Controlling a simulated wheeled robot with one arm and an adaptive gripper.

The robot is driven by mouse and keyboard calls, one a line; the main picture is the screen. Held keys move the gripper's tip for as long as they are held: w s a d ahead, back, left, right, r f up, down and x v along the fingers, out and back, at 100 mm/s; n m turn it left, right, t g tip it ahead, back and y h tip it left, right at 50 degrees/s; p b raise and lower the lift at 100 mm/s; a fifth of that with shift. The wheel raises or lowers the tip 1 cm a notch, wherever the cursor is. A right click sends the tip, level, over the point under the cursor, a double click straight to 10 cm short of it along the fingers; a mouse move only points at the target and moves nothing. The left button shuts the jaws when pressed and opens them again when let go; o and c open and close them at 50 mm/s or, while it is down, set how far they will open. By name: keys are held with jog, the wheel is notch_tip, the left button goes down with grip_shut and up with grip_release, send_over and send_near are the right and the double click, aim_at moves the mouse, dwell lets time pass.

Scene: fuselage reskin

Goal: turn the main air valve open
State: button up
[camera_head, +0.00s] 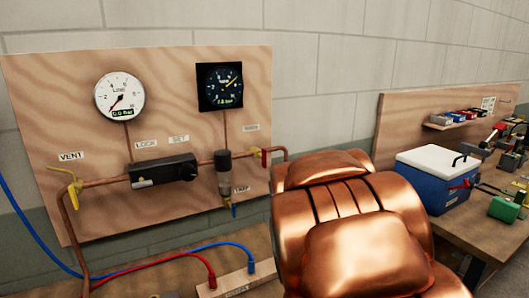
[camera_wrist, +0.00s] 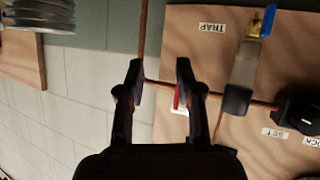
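The main air valve sits at the right end of the board's copper pipe in the head view, with a small red handle (camera_head: 264,158) beside a yellow part. A small label above it is too blurred to read surely. In the wrist view the red handle (camera_wrist: 177,98) shows as a short strip, partly hidden by the right finger. My gripper (camera_wrist: 160,70) is open and empty, its two fingers apart with the copper pipe (camera_wrist: 158,84) passing behind the gap. I cannot tell whether a finger touches the handle. The gripper does not show in the head view.
The wooden board carries a white gauge (camera_head: 119,97), a dark gauge (camera_head: 220,86), a black regulator (camera_head: 162,171), a trap (camera_head: 224,176) and a yellow vent valve (camera_head: 72,187). My copper-coloured arm fills the lower middle. A blue cooler (camera_head: 437,180) stands on the right bench.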

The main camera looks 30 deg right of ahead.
aim_at(266, 155)
jog(key=w+r+n+t+y+p, duration=0.1)
jog(key=w+r+t, duration=0.1)
jog(key=w, duration=0.2)
jog(key=w+d+r+n+t+y+p, duration=0.1)
jog(key=w+r+t+y, duration=0.1)
jog(key=w+r, duration=0.1)
jog(key=w+d+r+n+t+y, duration=0.1)
jog(key=w+r+t, duration=0.1)
jog(key=w, duration=0.3)
jog(key=shift+w+r+t+y+p, duration=0.2)
jog(key=shift+t+y+p, duration=0.1)
jog(key=shift+t+p, duration=0.1)
jog(key=shift+w+d+f, duration=0.1)
jog(key=shift+w+d, duration=0.05)
jog(key=shift+w, duration=0.85)
jog(key=shift+c, duration=0.2)
grip_shut()
